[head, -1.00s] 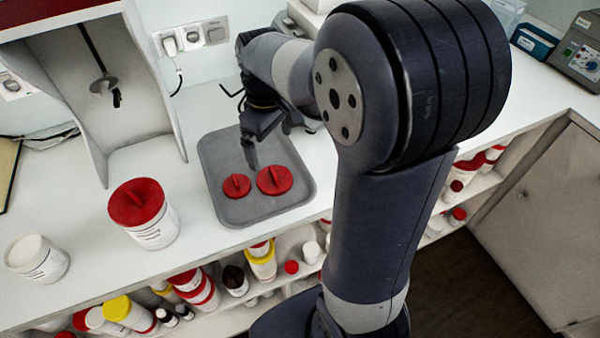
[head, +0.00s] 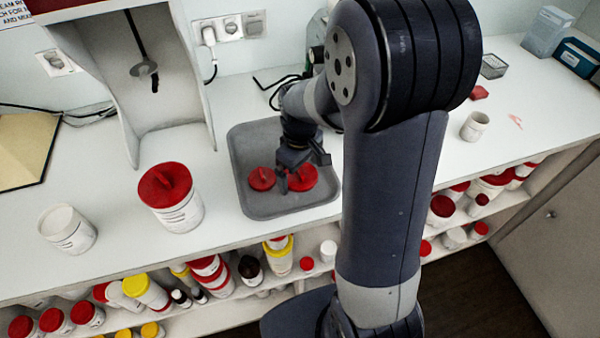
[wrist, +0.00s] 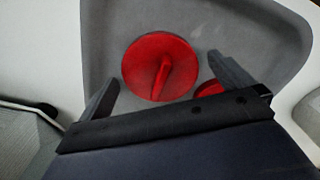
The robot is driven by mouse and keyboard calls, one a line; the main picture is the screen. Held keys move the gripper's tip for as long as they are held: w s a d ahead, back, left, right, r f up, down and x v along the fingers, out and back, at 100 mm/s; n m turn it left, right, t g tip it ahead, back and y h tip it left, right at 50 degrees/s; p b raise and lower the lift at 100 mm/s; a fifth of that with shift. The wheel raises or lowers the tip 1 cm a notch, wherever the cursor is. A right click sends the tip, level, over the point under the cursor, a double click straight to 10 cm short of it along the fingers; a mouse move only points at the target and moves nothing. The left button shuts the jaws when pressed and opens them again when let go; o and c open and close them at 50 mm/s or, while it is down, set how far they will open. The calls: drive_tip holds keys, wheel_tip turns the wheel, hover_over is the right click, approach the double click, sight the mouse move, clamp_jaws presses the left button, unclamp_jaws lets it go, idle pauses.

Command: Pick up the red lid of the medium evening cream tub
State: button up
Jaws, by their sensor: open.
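Two round red lids with raised grips lie in a grey tray (head: 243,202) on the counter. The larger right lid (head: 307,178) is partly covered by my gripper (head: 303,174); the smaller left lid (head: 262,179) is clear of it. In the wrist view, my open gripper (wrist: 165,75) has its fingers on either side of the larger lid (wrist: 146,66), with nothing held. The smaller lid (wrist: 207,90) is partly hidden behind a finger and the gripper body. Finger contact with the lid cannot be told. The lids' labels, if any, are unreadable.
A white tub with a red lid (head: 183,213) and an open white tub (head: 68,232) stand left of the tray. A machine's white housing (head: 190,95) rises behind. A small open tub (head: 474,127) stands right. The shelf below holds several tubs.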

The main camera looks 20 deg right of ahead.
drive_tip(key=shift+c, duration=0.2)
drive_tip(key=c, duration=0.9)
drive_tip(key=shift+r, duration=0.15)
